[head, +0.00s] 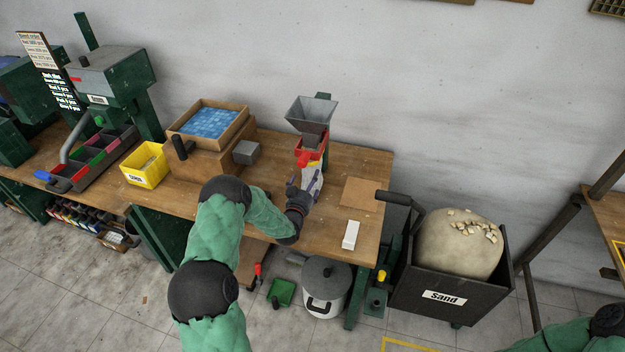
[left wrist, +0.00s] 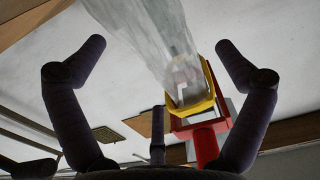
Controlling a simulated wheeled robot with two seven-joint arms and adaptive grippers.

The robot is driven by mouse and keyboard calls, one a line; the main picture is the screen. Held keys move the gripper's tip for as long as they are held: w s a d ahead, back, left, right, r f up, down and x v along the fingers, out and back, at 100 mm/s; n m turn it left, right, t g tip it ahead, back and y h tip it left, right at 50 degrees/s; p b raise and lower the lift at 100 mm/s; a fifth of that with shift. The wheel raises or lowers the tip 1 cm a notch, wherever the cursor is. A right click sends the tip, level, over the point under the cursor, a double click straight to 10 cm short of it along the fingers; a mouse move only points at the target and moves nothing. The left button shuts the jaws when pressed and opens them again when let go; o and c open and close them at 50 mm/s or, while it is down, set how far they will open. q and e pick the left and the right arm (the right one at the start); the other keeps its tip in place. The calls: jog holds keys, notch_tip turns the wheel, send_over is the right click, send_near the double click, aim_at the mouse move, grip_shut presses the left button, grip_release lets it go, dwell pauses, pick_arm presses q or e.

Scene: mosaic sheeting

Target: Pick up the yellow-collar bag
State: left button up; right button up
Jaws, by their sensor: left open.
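The yellow-collar bag (head: 313,180) is a pale translucent bag below the red holder (head: 304,157) of a grey hopper. In the left wrist view the bag (left wrist: 160,40) runs up from its yellow collar (left wrist: 196,104), which sits at the red holder (left wrist: 207,143). My left gripper (head: 301,190) is at the near side of the bag and partly covers it. In the left wrist view its fingers (left wrist: 163,58) are spread wide, with the bag showing between them and no finger closed on it. My right gripper is out of view.
The grey hopper (head: 311,112) stands above the bag. On the bench are a white block (head: 351,235), a brown board (head: 361,194), a yellow bin (head: 145,166) and a wooden box with blue tiles (head: 208,121). A black sand cart (head: 445,290) stands to the right.

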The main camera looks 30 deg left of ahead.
pick_arm(q)
jog(key=shift+d+r+b+x, duration=0.1)
jog(key=shift+r+b+x, duration=0.1)
jog(key=shift+x, duration=0.7)
jog(key=shift+d+r+b+x, duration=0.1)
jog(key=shift+b+x, duration=0.15)
jog(key=shift+x, duration=0.7)
jog(key=shift+r+b+x, duration=0.1)
jog(key=shift+b+x, duration=0.1)
jog(key=shift+x, duration=0.7)
jog(key=c, duration=1.7)
